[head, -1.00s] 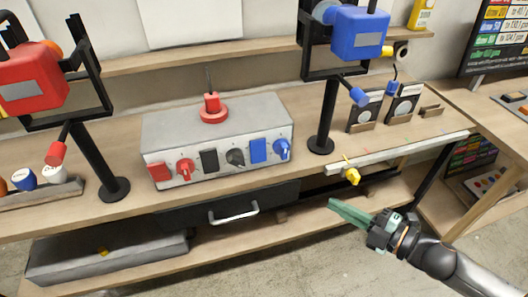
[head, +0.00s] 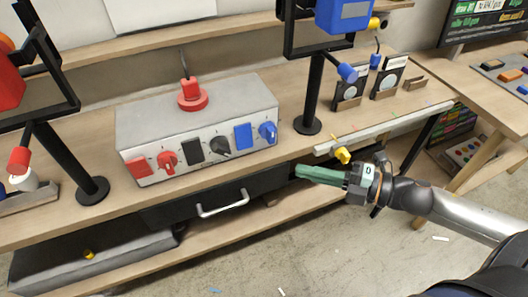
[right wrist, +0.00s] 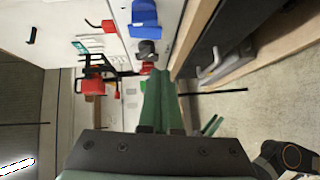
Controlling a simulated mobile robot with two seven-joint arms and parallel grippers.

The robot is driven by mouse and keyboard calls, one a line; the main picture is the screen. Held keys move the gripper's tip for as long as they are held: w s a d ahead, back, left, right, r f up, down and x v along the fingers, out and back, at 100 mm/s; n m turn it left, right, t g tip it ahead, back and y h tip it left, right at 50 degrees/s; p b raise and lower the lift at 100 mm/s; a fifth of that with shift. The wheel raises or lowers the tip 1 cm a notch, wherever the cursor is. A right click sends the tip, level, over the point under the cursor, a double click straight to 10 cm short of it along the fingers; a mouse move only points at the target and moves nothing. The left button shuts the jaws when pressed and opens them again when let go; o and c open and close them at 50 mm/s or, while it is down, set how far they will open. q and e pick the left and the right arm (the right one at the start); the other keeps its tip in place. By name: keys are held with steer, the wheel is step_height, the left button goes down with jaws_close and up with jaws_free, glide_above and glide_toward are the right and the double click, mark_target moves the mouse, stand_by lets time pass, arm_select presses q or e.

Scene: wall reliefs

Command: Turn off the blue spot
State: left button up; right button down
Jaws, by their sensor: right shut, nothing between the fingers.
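The blue spot (head: 343,12) hangs in a black frame on a post at the upper right of the head view, its top cut off. A grey control box (head: 150,118) stands on the bench. Its front has a red switch and red knob on the left, a black switch and dark knob in the middle, and a blue switch (head: 243,135) and blue knob (head: 268,133) on the right. My right gripper (head: 299,171), with green fingers, is shut and empty. It is below and right of the blue knob, apart from it. Its fingers also show in the right wrist view (right wrist: 155,78).
A drawer with a pale handle (head: 222,204) lies under the box. A pale rail with a yellow knob (head: 342,155) is on the bench edge just above my right gripper. A red spot (head: 8,85) stands at the left. The floor in front is mostly clear.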

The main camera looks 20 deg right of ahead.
steer(key=x, duration=0.3)
glide_toward(244, 137)
steer(key=shift+w+a+f+p, duration=0.25)
steer(key=shift+w+a+f, duration=0.65)
steer(key=shift+f, duration=0.2)
steer(key=shift+w+a+f+p, duration=0.2)
steer(key=shift+w+a+f, duration=0.6)
steer(key=shift+a+f, duration=0.25)
